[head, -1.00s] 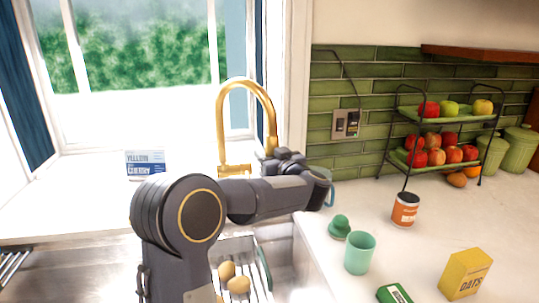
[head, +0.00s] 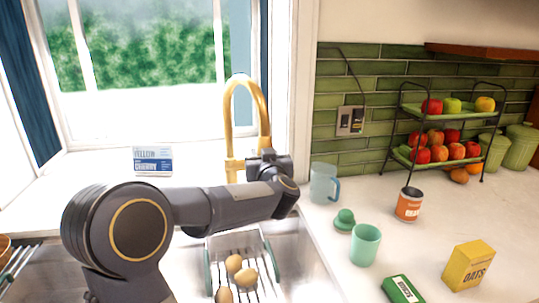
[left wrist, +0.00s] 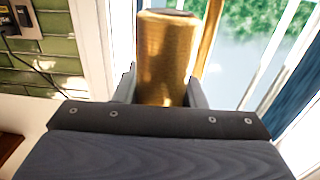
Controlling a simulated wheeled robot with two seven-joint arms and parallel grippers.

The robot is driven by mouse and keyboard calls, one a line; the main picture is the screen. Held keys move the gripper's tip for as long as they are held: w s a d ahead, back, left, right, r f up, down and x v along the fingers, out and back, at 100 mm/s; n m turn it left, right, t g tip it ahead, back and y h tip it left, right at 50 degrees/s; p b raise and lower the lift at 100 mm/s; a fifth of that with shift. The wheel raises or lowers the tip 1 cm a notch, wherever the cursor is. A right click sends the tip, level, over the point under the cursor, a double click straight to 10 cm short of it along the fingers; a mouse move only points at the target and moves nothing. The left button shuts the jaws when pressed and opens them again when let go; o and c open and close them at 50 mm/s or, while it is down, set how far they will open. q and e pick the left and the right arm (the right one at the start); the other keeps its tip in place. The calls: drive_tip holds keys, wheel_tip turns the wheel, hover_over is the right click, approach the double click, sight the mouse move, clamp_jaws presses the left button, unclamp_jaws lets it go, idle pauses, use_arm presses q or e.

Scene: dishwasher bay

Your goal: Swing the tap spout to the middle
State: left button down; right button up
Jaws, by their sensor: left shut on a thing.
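The gold tap has a tall arched spout (head: 245,80) at the back of the sink, in front of the window. Its upright (head: 229,125) is on the left of the arch, and the outlet end comes down on the right. My left gripper (head: 264,155) is at that outlet end. In the left wrist view the gold spout end (left wrist: 165,55) stands between the two fingers of my left gripper (left wrist: 161,92), which are shut on it. My arm hides part of the tap base and the sink's back. My right gripper is not in view.
A rack (head: 272,262) with several potatoes (head: 246,276) sits in the sink below my arm. On the right counter stand a blue mug (head: 322,184), a green cup (head: 364,245), an orange-labelled can (head: 409,204) and an oats box (head: 467,266). A blue-and-white box (head: 153,160) stands on the sill.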

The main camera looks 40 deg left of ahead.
use_arm(q)
drive_tip(key=s+a+m+t+h, duration=0.1)
drive_tip(key=s+a, duration=0.2)
drive_tip(key=s, duration=0.4)
drive_tip(key=shift+a+m+t+h+b, duration=0.15)
drive_tip(key=shift+m+t+h+b, duration=0.15)
drive_tip(key=shift+t+h+b, duration=0.1)
drive_tip(key=shift+r, duration=0.1)
drive_tip(key=c, duration=0.9)
unclamp_jaws()
drive_tip(key=v, duration=0.8)
drive_tip(key=shift+p, duration=0.45)
